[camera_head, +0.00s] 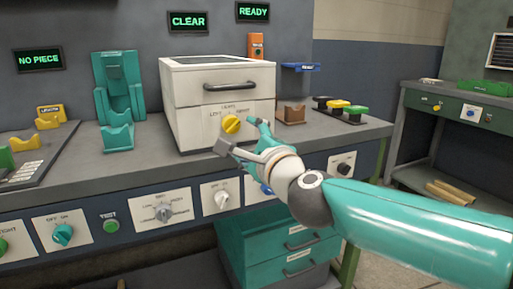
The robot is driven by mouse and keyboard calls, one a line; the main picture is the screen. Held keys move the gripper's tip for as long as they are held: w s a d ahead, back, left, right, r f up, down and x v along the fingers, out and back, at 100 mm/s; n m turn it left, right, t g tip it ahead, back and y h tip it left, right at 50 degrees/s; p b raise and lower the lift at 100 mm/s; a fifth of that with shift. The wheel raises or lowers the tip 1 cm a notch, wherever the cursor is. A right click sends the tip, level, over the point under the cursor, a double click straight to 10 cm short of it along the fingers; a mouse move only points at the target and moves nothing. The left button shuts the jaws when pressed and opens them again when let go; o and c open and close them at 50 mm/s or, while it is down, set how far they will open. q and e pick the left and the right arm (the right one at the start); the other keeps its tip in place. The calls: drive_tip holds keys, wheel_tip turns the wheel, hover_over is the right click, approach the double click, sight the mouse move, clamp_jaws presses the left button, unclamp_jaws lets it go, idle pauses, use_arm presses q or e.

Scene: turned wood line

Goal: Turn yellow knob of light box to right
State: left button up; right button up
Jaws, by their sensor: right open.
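The light box (190,103) is a white box with a dark handle, standing on the grey bench. Its yellow knob (231,124) is on the lower front face, below small lettering. Which way the knob points is too small to tell. My right gripper (238,134) is open at the knob, with one finger at its lower left and one at its right. Whether the fingers touch the knob I cannot tell. My left gripper is not in view.
A teal stand (119,85) is left of the box. A brown holder (291,113) and several coloured push buttons (340,106) are on the right. More knobs line the bench front, including a teal one (63,234). Teal drawers (285,255) are below.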

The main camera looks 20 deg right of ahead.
drive_tip(key=s, duration=0.4)
drive_tip(key=shift+f, duration=0.1)
drive_tip(key=shift+d, duration=0.15)
